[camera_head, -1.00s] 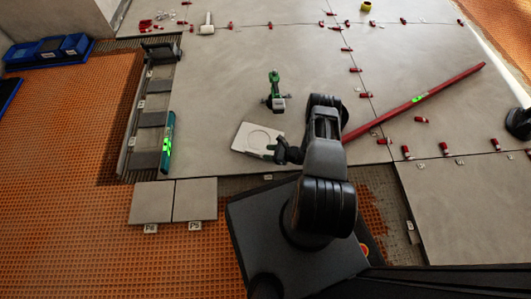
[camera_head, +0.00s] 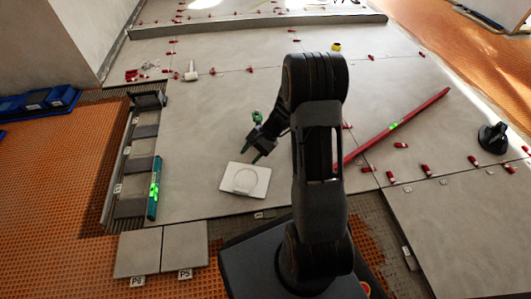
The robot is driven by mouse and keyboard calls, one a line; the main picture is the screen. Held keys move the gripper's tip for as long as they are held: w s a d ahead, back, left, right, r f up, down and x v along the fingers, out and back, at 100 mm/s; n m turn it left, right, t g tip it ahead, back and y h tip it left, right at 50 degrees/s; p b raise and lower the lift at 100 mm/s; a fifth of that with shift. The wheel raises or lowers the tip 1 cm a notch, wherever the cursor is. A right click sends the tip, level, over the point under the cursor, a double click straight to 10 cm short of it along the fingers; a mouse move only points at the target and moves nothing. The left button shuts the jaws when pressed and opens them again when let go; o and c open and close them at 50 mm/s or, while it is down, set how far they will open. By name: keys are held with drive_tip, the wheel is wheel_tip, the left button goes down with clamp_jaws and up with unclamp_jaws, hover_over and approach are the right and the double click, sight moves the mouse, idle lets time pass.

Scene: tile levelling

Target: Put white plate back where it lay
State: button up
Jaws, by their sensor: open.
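The white plate (camera_head: 245,180) lies flat on the large grey tiles, left of my arm, near the front edge of the tiled area. It is square with a round mark on its face. My gripper (camera_head: 256,157) is above and just beyond the plate's far edge, with its fingers apart and nothing between them. It looks clear of the plate. A green and black tool (camera_head: 257,117) stands behind my gripper and is partly hidden by it.
A long red level (camera_head: 405,120) lies to the right. A teal level (camera_head: 154,188) lies beside the tile rack (camera_head: 129,165) on the left. Several red clips line the tile joints. A black suction cup (camera_head: 493,138) stands far right. Tiles around the plate are clear.

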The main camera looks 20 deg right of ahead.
drive_tip(key=s+r+n+t+h, duration=0.3)
drive_tip(key=s+r+n+h, duration=0.5)
drive_tip(key=s+r, duration=0.6)
drive_tip(key=shift+a+r+n+h, duration=0.35)
drive_tip(key=shift+r+n, duration=0.95)
drive_tip(key=shift+r, duration=0.5)
drive_tip(key=shift+r, duration=0.1)
